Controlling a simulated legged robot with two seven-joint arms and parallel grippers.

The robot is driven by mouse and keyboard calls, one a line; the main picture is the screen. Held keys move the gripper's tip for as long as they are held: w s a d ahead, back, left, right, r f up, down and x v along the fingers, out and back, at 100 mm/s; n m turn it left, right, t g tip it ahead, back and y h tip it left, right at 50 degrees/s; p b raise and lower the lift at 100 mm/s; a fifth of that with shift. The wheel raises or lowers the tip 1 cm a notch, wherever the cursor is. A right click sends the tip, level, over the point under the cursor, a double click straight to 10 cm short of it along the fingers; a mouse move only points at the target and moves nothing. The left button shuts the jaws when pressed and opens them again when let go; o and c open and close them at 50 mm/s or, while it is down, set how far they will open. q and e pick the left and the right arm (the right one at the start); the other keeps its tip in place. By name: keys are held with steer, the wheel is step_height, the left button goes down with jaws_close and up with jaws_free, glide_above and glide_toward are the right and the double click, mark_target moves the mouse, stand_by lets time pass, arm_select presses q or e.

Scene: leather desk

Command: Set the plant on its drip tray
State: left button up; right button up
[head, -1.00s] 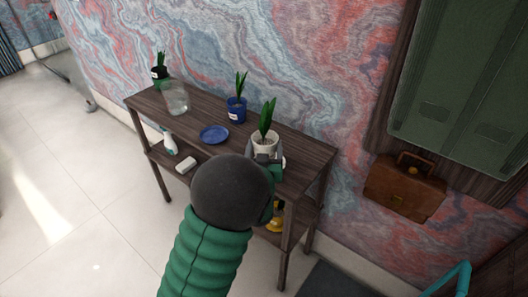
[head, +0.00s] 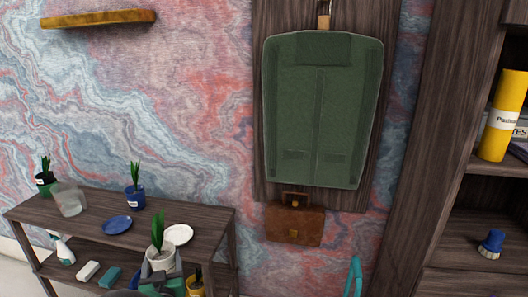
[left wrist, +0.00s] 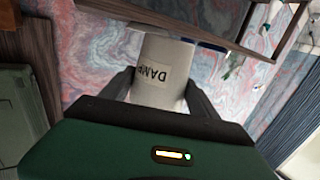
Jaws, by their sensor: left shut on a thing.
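A white pot (head: 160,262) with a green spiky plant (head: 157,232) is held in my left gripper (head: 161,277), low in the head view, in front of the table's near edge. In the left wrist view the pot (left wrist: 160,72) sits between both fingers, with a label that seems to read "DAMP". A white saucer (head: 178,235) lies bare on the table's right end, just behind and right of the pot. A blue saucer (head: 117,225) lies bare further left. My right gripper is out of view.
A blue potted plant (head: 135,200), a glass jar (head: 69,199) and a dark green potted plant (head: 45,180) stand on the tabletop (head: 95,207). A spray bottle (head: 63,249) and sponges are on the lower shelf. A brown bag (head: 295,224) hangs right of the table.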

arm_select(q)
steer(key=s+d+f+m+t+h, duration=0.2)
steer(key=s+d+f+m+h, duration=0.4)
steer(key=s+d+f, duration=0.75)
step_height(320, 180, up, 18)
steer(key=w+d+n+h+p, duration=0.1)
steer(key=p, duration=1.5)
steer(key=shift+w+d+r, duration=0.15)
steer(key=shift+d+r, duration=0.1)
steer(key=shift+d, duration=0.1)
steer(key=shift+w, duration=0.1)
